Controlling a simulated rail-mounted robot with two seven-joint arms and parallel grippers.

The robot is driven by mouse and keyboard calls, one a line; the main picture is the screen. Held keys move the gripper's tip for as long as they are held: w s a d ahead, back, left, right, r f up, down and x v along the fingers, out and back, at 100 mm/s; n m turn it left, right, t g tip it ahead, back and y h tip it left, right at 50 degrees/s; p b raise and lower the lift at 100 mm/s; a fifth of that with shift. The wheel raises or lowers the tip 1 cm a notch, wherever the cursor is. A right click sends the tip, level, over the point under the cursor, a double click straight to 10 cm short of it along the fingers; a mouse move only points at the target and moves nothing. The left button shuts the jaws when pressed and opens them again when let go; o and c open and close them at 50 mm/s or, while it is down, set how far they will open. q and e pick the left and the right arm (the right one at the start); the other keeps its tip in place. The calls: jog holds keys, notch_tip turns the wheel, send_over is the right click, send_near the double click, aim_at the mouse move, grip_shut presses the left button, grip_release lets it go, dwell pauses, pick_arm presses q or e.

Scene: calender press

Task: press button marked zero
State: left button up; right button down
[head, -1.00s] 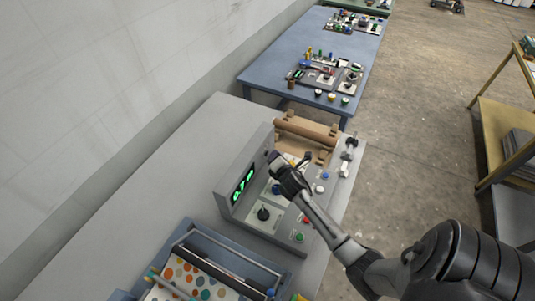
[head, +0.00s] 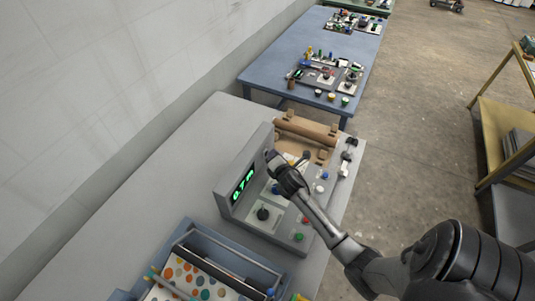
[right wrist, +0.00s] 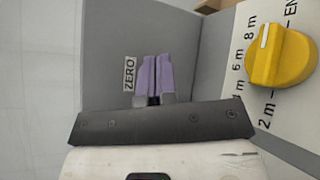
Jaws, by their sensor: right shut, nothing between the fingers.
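The grey console (head: 228,194) has an upright panel with a green lit display (head: 243,183). My right gripper (head: 270,158) is at the far end of this panel, past the display. In the right wrist view its two purple fingers (right wrist: 154,76) are shut together with nothing between them, pointing at the grey panel face. A white label reading ZERO (right wrist: 130,74) is just left of the fingers. The button itself does not show; the fingers may hide it. I cannot tell whether the fingertips touch it. My left gripper is not in view.
A yellow knob (right wrist: 281,57) on a marked scale is right of the fingers. The console deck carries a black knob (head: 263,214), a red button (head: 305,220) and a green button (head: 299,237). A brown roller (head: 308,127) is beyond. A blue-grey tray (head: 185,229) is nearer.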

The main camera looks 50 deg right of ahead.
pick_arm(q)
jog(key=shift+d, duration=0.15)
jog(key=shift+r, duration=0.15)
pick_arm(e)
jog(key=shift+s, duration=0.1)
pick_arm(q)
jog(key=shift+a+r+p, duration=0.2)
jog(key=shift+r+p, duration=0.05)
jog(key=shift+p, duration=0.15)
pick_arm(e)
jog(key=shift+s, duration=0.6)
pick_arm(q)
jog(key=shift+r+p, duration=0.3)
pick_arm(e)
jog(key=shift+s+d, duration=0.15)
jog(key=shift+s, duration=0.35)
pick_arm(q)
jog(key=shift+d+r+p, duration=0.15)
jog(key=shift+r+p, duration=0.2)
pick_arm(e)
jog(key=shift+s+d+r, duration=0.1)
jog(key=shift+s, duration=0.75)
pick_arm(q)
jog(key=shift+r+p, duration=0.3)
pick_arm(e)
jog(key=shift+s+d, duration=0.2)
jog(key=shift+s, duration=0.9)
